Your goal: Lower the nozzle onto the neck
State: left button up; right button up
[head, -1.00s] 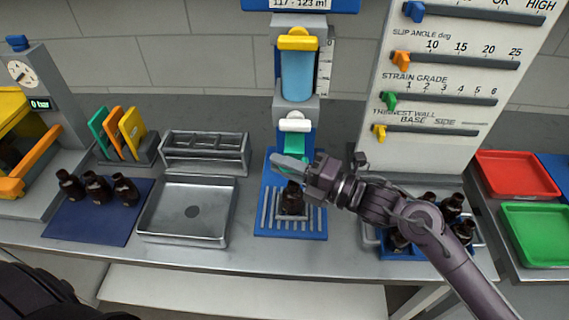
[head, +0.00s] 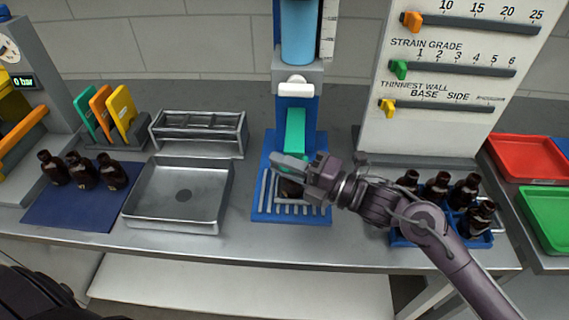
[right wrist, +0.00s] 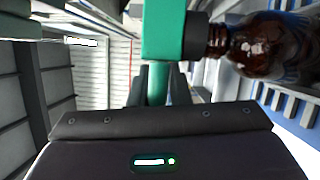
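The green nozzle (head: 295,128) is on the blue filling column, below a white part. In the right wrist view, its green block (right wrist: 165,30) has a black tip facing the neck of a brown bottle (right wrist: 265,48). Tip and neck meet or nearly meet there; I cannot tell if it is seated. The bottle (head: 290,188) stands on the station's slotted base, mostly hidden by my right gripper (head: 290,165). In the wrist view, the right gripper's dark fingers (right wrist: 157,88) close on both sides of a green handle below the block. My left gripper is not in view.
The blue base (head: 262,205) stands between an empty metal tray (head: 165,222) and a blue crate (head: 400,240) of brown bottles. Several bottles (head: 82,172) stand on a dark blue mat at left. Red (head: 525,158) and green (head: 548,215) trays are at right.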

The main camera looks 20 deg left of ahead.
jog(key=o, duration=0.3)
jog(key=shift+d+f, duration=0.15)
jog(key=shift+d, duration=0.3)
jog(key=d, duration=0.2)
jog(key=d+b, duration=0.1)
jog(key=d, duration=0.1)
jog(key=s+d+b, duration=0.1)
jog(key=d, duration=0.1)
jog(key=shift+d+f, duration=0.1)
jog(key=shift+d, duration=0.3)
